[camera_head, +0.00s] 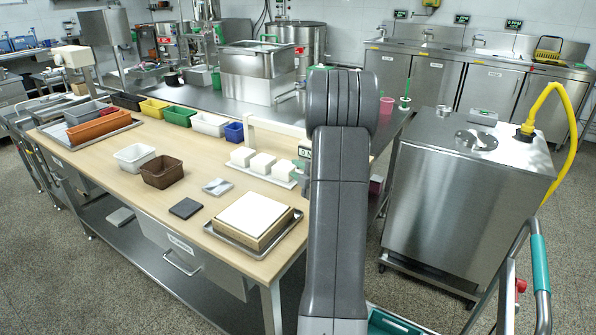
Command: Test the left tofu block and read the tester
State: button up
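Three white tofu blocks stand in a row on a pale tray (236,166) on the wooden table. The left tofu block (242,157) is at the left end, the middle block (262,163) beside it, and the right block (284,170) nearest my arm. Behind them is a cream-coloured stand or bar (275,132). A small display with green marks (304,152), possibly the tester's, shows at the edge of my arm; its reading is cut off. My grey arm hides what is behind it. My gripper is not visible.
On the wooden table (95,150) are a white bin (134,156), a brown bin (162,171), a dark square (185,208), a grey pad (217,187) and a tray with a white slab (252,216). Coloured bins line the back. A steel cabinet (455,200) stands right.

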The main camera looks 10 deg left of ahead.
grip_shut()
jog(key=shift+a+f, duration=0.1)
jog(key=shift+w+a+f+b, duration=0.1)
jog(key=shift+w+a+b, duration=0.05)
jog(key=shift+a+b, duration=0.25)
jog(key=w+a+b, duration=0.3)
jog(key=a, duration=0.5)
jog(key=w+a+b, duration=0.3)
jog(key=w+a, duration=0.1)
jog(key=a, duration=0.5)
jog(key=w+a+b, duration=0.3)
jog(key=a, duration=0.6)
jog(key=shift+w+a+f, duration=0.15)
jog(key=shift+w, duration=0.2)
jog(key=shift+w+a, duration=0.25)
jog(key=shift+a, duration=0.3)
